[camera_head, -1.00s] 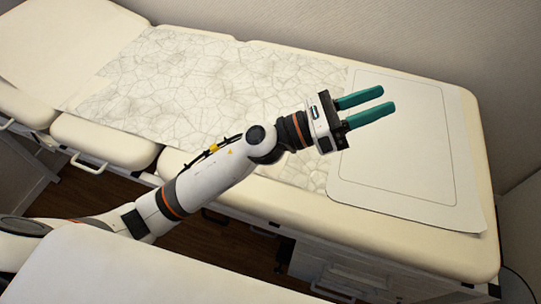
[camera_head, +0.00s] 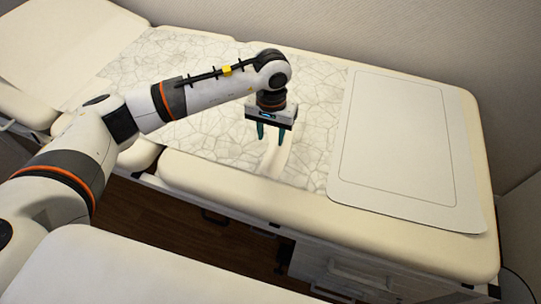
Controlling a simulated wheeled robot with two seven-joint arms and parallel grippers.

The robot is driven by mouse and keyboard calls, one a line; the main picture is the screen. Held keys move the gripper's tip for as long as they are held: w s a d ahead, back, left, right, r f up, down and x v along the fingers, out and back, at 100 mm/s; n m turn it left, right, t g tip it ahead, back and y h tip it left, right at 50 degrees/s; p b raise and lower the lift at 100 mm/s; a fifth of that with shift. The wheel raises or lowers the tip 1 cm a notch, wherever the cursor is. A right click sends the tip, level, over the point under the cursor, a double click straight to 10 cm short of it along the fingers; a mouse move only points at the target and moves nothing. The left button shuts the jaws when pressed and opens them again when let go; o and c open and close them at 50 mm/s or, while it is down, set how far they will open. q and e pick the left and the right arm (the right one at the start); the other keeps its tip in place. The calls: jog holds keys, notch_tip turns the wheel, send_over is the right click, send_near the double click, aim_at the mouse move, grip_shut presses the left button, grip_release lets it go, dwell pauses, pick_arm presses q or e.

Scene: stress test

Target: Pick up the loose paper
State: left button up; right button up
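The loose paper (camera_head: 215,65) is a pale, crinkled sheet lying along the middle of the padded cream exam table (camera_head: 230,185). My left gripper (camera_head: 271,133) points down over the paper's right half, near its front edge. Its two teal fingers are apart, with a gap between them and nothing clearly held. I cannot tell whether the fingertips touch the paper. My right gripper is not in view.
A white mat (camera_head: 405,150) with a thin outline lies on the table's right end, beside the paper. The raised backrest (camera_head: 60,40) is at the far left. A wall stands behind. A cream padded surface (camera_head: 150,275) is in the near foreground.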

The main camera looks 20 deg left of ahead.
aim_at(271, 155)
pick_arm(q)
notch_tip(271, 155, down, 8)
jog(key=shift+s+r+p, duration=0.15)
jog(key=shift+r+p, duration=0.05)
jog(key=shift+p, duration=0.25)
jog(key=shift+c, duration=0.3)
grip_shut()
